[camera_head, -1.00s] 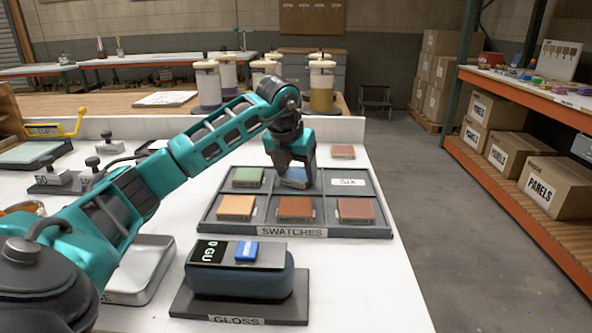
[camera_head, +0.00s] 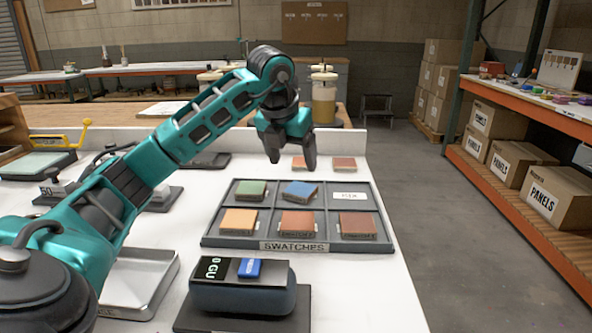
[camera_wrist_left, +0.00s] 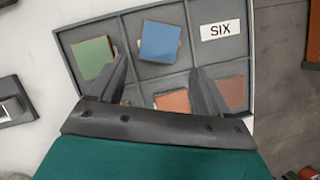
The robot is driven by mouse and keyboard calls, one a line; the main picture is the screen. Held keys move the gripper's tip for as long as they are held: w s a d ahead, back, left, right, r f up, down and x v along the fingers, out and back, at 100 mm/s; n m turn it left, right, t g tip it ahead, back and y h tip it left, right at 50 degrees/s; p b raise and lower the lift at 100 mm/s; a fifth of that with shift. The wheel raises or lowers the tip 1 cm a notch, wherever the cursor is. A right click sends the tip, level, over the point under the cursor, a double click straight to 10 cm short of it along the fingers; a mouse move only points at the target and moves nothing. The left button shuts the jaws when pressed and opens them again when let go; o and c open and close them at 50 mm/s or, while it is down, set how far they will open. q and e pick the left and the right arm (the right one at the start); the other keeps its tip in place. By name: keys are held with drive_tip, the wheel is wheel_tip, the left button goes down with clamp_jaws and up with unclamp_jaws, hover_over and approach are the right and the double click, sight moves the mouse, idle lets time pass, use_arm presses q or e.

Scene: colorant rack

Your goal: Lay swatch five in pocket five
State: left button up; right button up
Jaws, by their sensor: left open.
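The blue swatch (camera_head: 300,191) lies in the back middle pocket of the grey swatch tray (camera_head: 292,246), turned slightly against the pocket walls. It also shows in the left wrist view (camera_wrist_left: 160,42), within the pocket's outline. Any number on that pocket is covered. My left gripper (camera_head: 291,163) is open and empty, raised above the back of the tray, clear of the blue swatch. In the left wrist view its two fingers (camera_wrist_left: 160,66) stand apart, with nothing between them. My right gripper is not in view.
A green swatch (camera_head: 251,190) fills the back left pocket; the front row holds orange (camera_head: 239,219) and two red-brown swatches. The back right pocket is empty, labelled SIX (camera_head: 349,196). Two reddish swatches (camera_head: 343,163) lie behind the tray. A gloss meter (camera_head: 243,289) stands in front.

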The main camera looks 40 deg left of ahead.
use_arm(q)
drive_tip(key=shift+v, duration=1.8)
drive_tip(key=shift+d+f, duration=0.1)
